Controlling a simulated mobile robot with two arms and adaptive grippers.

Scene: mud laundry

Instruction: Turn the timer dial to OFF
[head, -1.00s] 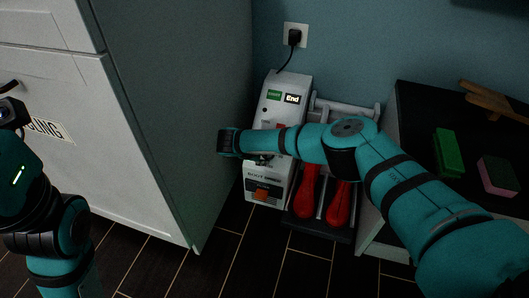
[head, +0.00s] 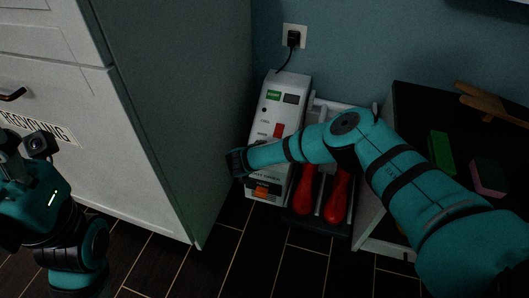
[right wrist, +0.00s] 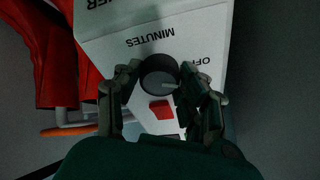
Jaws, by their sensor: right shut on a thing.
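The dial's pale mark points toward the right in that view. The words MINUTES and OFF show upside down beside it. In the head view my right arm hides the dial. My left gripper (head: 10,150) is at the left edge, far from the dryer; its fingers are unclear.
Red boots (head: 337,197) hang on the rack right of the dryer. A red switch (head: 278,130) and an orange part (head: 261,189) are on its front. The white cabinet (head: 150,190) is close on the left. A green block (head: 441,153) and a sponge (head: 489,177) lie on the bench.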

